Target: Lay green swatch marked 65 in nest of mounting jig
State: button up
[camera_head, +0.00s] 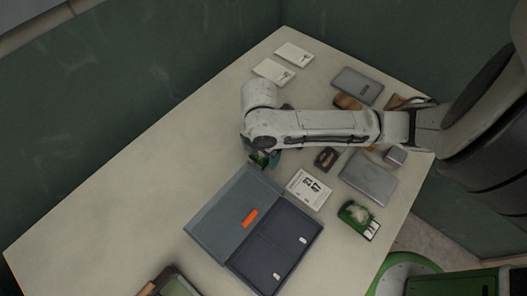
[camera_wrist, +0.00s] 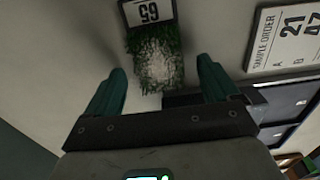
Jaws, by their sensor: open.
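The green swatch marked 65 (camera_wrist: 155,62) lies on the table in the wrist view, a tuft of green fibres with a pale middle and a dark-framed white tag. My gripper (camera_wrist: 161,82) is open; its teal fingers are apart, with the swatch's tuft beyond and between their tips, and nothing is held. In the head view my gripper (camera_head: 264,160) is low over the table beside the blue-grey case, and the swatch is mostly hidden there. The open case (camera_head: 222,217) has dark panels, white tabs and an orange label; I cannot tell if it is the mounting jig.
A sample order card (camera_head: 308,189) lies right of the case. Another green swatch (camera_head: 358,219) with a white tag lies near the right edge. Grey flat boxes (camera_head: 368,178) and white cards (camera_head: 294,54) lie farther back. A device (camera_head: 172,284) is at the front. The table's left is clear.

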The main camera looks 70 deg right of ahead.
jog(key=c, duration=1.2)
jog(key=shift+r, duration=0.15)
